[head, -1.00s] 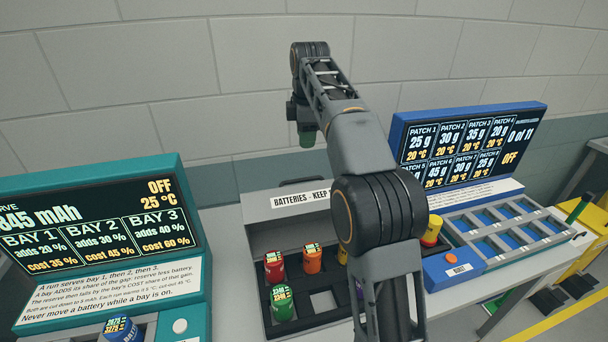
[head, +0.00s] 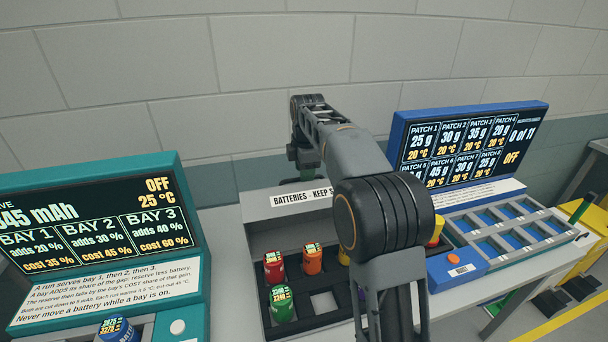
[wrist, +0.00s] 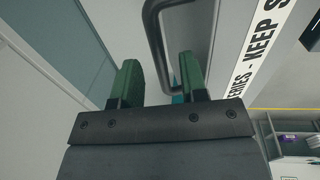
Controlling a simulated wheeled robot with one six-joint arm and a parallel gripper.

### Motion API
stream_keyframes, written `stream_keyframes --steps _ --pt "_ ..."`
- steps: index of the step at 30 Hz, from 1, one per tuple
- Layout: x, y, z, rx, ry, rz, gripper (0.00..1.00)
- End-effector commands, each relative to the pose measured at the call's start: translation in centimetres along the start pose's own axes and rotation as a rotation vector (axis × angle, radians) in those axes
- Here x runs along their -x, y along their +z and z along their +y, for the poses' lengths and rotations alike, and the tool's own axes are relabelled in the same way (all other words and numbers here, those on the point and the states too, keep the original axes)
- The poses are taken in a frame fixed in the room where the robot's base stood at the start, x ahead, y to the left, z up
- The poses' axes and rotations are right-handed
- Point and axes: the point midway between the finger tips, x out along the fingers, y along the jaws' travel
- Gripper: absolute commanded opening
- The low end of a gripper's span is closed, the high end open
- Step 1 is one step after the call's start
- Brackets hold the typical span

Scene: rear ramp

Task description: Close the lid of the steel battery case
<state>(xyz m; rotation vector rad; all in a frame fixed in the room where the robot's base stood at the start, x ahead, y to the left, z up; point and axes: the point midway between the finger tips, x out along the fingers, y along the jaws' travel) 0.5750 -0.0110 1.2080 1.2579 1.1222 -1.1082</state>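The steel battery case (head: 262,312) stands on the bench with its lid (head: 262,236) raised at the back. The lid's label (head: 300,198) begins "BATTERIES - KEEP"; my arm hides the rest. Red (head: 273,266), orange (head: 312,258) and green (head: 282,303) batteries stand in the case. In the wrist view my gripper (wrist: 160,82) is open, its two green fingers apart. The lid's dark bar handle (wrist: 154,35) reaches down between and beyond the fingers; I cannot tell whether they touch it.
A teal bay console (head: 190,255) stands close on the left, with a blue battery (head: 115,330) in front. A blue patch console (head: 396,130) with a slotted tray (head: 500,240) stands on the right. A yellow-topped battery (head: 437,228) is partly behind my arm. The wall is behind.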

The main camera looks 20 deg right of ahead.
Motion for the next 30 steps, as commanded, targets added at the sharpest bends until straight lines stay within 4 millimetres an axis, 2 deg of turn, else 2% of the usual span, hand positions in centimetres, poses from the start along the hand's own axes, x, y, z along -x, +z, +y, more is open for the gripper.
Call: stream_keyframes --steps 6,16,28,30 --pt "-1.3 0.0 0.0 0.0 -0.001 0.0 0.4" --pt "-1.4 0.0 0.0 0.0 -0.001 0.0 0.39" --pt "-1.4 0.0 0.0 0.0 0.0 0.0 0.0" --pt "-1.4 0.0 0.0 0.0 -0.001 0.0 0.0"
